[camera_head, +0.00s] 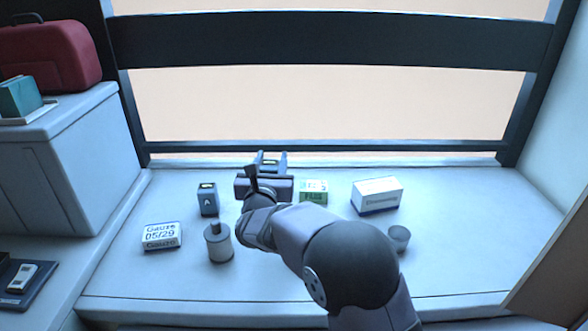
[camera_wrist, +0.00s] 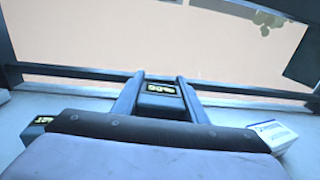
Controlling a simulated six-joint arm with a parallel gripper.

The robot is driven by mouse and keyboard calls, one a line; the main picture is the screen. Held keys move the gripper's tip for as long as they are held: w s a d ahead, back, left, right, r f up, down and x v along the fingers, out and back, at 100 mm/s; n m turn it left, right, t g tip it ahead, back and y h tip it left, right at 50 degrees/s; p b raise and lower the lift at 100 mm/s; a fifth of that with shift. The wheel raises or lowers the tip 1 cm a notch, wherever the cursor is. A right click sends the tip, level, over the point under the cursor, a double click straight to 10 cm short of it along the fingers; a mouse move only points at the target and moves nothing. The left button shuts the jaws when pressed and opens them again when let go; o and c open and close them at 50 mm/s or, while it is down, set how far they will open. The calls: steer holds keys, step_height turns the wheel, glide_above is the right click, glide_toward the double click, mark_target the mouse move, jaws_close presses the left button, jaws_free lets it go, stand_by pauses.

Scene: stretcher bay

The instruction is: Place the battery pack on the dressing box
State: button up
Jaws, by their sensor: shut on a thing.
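My gripper (camera_head: 269,163) is near the back of the white bench top. It is shut on a dark block with a small yellow-lettered label, which looks like the battery pack (camera_head: 268,157). In the wrist view the battery pack (camera_wrist: 161,98) sits between the two fingers (camera_wrist: 160,88). The likely dressing box (camera_head: 377,195) is white with a dark blue lower edge and stands to the right of my gripper, apart from it. The dressing box (camera_wrist: 274,132) also shows at the right of the wrist view. My wrist hides part of the bench below the fingers.
A similar dark block (camera_head: 208,199) stands left of my gripper. A dark rail (camera_head: 330,37) crosses behind. The front right bench is clear.

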steer(key=shift+d+r, duration=0.1)
steer(key=shift+r, duration=0.1)
steer(key=w+d+r+m+g+h+p, duration=0.1)
steer(key=w+d+r+m+h+p, duration=0.15)
steer(key=d, duration=0.75)
steer(key=w+d+r+m+g+h+p, duration=0.15)
steer(key=d+h, duration=0.25)
steer(key=d, duration=0.6)
steer(key=w+d+r+m+g+h+p, duration=0.1)
steer(key=w+d+m+h+p, duration=0.15)
steer(key=d, duration=0.75)
steer(key=m+g+h, duration=0.2)
glide_above(385, 179)
steer(key=shift+n, duration=0.25)
steer(key=shift+f+p, duration=0.45)
steer(key=shift+f, duration=3.05)
steer(key=shift+f, duration=0.25)
steer(key=o, duration=1.4)
steer(key=shift+r, duration=0.15)
